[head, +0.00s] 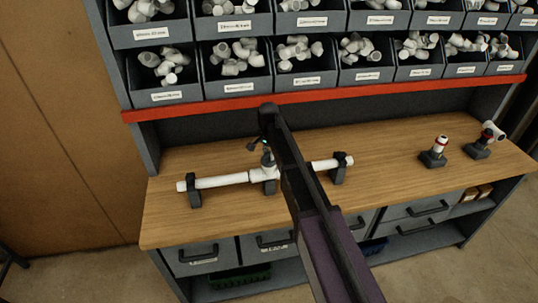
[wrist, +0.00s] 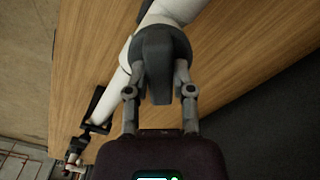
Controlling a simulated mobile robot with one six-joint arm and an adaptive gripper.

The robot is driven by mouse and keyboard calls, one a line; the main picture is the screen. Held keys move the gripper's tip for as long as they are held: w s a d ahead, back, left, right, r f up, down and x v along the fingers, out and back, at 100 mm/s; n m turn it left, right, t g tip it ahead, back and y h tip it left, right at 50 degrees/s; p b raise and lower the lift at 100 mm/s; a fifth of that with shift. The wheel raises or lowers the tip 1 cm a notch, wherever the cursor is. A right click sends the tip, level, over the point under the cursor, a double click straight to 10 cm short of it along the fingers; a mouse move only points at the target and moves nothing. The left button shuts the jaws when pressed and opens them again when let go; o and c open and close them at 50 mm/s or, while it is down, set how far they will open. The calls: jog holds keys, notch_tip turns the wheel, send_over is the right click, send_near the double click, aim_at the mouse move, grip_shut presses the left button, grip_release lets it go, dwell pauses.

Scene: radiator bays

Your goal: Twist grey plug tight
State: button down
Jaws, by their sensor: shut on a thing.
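The grey plug (wrist: 163,48) sits on the white pipe fitting (wrist: 178,10) in the wrist view. My gripper (wrist: 160,88) is shut on it, one finger on each side of its raised grip. In the head view the plug (head: 267,160) shows small and dark on top of the white tee (head: 264,173) in the middle of the pipe run. My gripper (head: 259,146) is just above it there, partly hidden by my arm. The plug's threads and the seam with the tee are hidden.
The white pipe (head: 221,181) rests in dark clamps (head: 195,193) on the wooden bench (head: 385,165). Two small stands (head: 433,158) with fittings are at the right. Bins of white fittings (head: 235,60) and a red shelf edge (head: 370,93) are behind.

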jog(key=m, duration=0.4)
jog(key=shift+m, duration=1.8)
jog(key=shift+c, duration=2.4)
grip_release()
jog(key=shift+n, duration=0.3)
